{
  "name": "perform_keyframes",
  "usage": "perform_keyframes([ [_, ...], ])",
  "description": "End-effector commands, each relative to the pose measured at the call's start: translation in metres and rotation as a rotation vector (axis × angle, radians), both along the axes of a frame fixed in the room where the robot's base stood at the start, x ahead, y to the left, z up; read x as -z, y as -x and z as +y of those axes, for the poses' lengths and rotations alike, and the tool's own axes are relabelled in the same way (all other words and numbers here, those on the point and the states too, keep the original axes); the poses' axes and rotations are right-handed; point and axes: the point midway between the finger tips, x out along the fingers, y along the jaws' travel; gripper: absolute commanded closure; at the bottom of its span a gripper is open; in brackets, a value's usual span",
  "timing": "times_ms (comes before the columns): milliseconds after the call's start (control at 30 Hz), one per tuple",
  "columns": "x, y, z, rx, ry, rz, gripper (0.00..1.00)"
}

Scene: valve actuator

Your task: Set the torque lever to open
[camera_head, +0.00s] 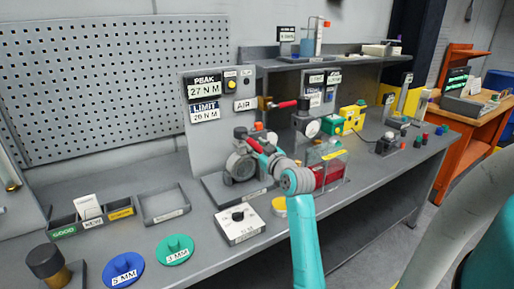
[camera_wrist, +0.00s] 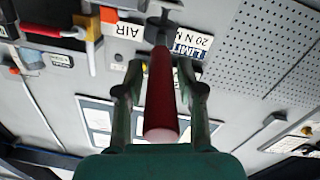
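The torque lever has a red handle that shows in the wrist view (camera_wrist: 161,95), pointing towards the camera from a dark pivot. In the head view a short red part of it (camera_head: 253,144) shows above the grey round valve body (camera_head: 241,165), partly hidden by my arm. My gripper (camera_wrist: 161,75) has one finger on each side of the handle. Narrow gaps seem to show between the fingers and the handle, so it looks open around it. In the head view my gripper (camera_head: 268,152) is at the valve, its fingers hard to make out.
A panel (camera_head: 210,135) behind the valve reads PEAK 27 N M, LIMIT 20 N M and AIR. Another red-handled lever (camera_head: 285,104) is near the AIR label. A clear box with red contents (camera_head: 329,174) stands right of my gripper. A knob box (camera_head: 239,224) and trays (camera_head: 165,204) are in front.

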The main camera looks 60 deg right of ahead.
Motion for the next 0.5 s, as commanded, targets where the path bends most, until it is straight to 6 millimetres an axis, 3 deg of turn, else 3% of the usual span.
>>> perform_keyframes([
  [333, 0.000, 0.001, 0.001, -0.001, 0.000, -0.001, 0.50],
  [500, 0.000, 0.014, 0.009, 0.000, -0.001, -0.001, 0.50],
])
